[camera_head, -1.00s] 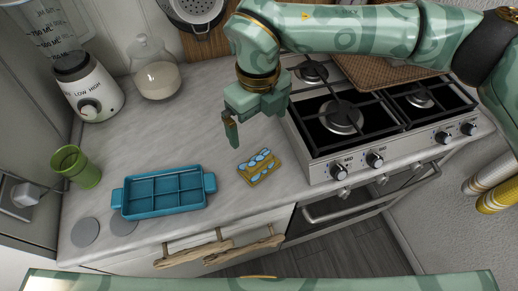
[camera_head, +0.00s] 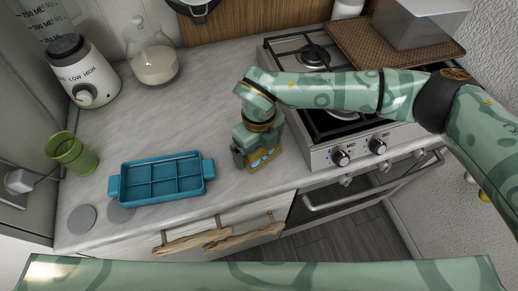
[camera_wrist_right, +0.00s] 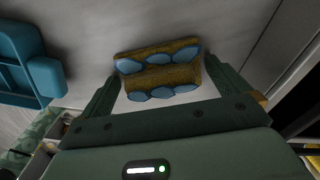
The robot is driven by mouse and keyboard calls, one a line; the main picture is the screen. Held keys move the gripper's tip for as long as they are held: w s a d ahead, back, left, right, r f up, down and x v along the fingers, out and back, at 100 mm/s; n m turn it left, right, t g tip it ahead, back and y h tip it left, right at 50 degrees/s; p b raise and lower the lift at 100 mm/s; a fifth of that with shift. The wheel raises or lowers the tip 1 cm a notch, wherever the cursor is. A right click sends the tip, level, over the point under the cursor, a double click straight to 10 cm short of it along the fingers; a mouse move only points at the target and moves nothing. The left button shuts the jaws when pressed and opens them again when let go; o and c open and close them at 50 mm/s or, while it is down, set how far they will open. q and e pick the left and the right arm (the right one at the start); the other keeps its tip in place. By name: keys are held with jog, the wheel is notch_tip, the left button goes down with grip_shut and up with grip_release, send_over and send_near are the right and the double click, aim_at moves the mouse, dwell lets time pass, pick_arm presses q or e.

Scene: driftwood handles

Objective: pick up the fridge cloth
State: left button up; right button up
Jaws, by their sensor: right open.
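The fridge cloth (camera_head: 264,161) is a small folded mustard-yellow cloth with blue oval spots. It lies on the grey counter near the front edge, left of the stove. My right gripper (camera_head: 256,154) is right over it, pointing down, and hides part of it in the head view. In the right wrist view the cloth (camera_wrist_right: 158,72) shows between the two open fingers (camera_wrist_right: 158,84), one on each side. I cannot tell whether the fingers touch it. My left gripper is not in view.
A blue divided tray (camera_head: 160,198) lies left of the cloth, with a green cup (camera_head: 72,153) beyond it. The gas stove (camera_head: 330,158) stands close on the right. A glass jar (camera_head: 154,62) and a blender (camera_head: 85,72) stand at the back left. Driftwood handles (camera_head: 190,241) stick out in front.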

jog(key=c, duration=0.7)
jog(key=shift+r, duration=0.15)
